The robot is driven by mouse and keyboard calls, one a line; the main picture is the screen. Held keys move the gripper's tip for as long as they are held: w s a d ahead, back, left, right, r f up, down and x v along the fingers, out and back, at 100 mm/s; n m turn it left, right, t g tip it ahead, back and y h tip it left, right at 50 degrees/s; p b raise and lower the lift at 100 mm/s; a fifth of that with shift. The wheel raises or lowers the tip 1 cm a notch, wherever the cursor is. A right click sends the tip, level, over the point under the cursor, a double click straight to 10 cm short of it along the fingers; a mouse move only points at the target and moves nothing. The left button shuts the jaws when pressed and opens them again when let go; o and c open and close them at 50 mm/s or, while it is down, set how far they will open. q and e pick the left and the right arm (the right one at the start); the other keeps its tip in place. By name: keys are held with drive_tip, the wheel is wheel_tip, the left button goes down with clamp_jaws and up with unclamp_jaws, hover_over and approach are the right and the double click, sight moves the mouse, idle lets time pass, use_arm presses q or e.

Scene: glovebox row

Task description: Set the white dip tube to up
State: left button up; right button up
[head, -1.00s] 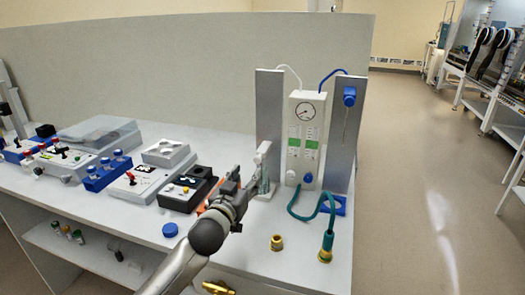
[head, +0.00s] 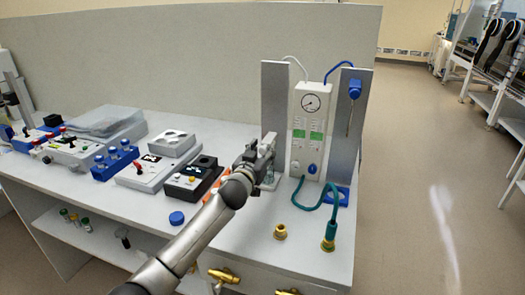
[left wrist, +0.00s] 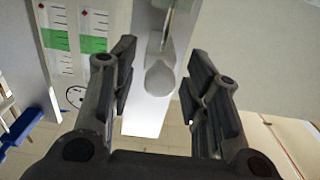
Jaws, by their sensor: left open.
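The white dip tube (head: 270,138) is low on the left grey upright panel (head: 271,95), mostly hidden behind my left gripper in the head view. In the left wrist view a pale rounded piece (left wrist: 159,78), which looks like part of it, sits between the two fingers. My left gripper (head: 263,150) is open around that piece, with a gap visible on each side; the fingers also show in the left wrist view (left wrist: 158,72). A blue dip tube holder (head: 354,89) with a thin rod is high on the right panel (head: 349,130). My right gripper is not in view.
A white gauge box (head: 308,125) stands between the panels, with a teal hose (head: 316,207) in front. A brass fitting (head: 280,232) and a blue cap (head: 177,218) lie on the bench. Control boxes (head: 193,180) crowd the left.

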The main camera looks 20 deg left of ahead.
use_arm(q)
drive_tip(key=shift+c, duration=0.2)
drive_tip(key=shift+w, duration=0.1)
clamp_jaws()
wheel_tip(320, 180, up, 21)
drive_tip(key=p, duration=1.5)
drive_tip(key=shift+r+p, duration=0.2)
drive_tip(key=shift+p, duration=0.15)
drive_tip(key=shift+r, duration=0.1)
drive_tip(key=shift+c, duration=0.4)
unclamp_jaws()
drive_tip(key=shift+o, duration=0.6)
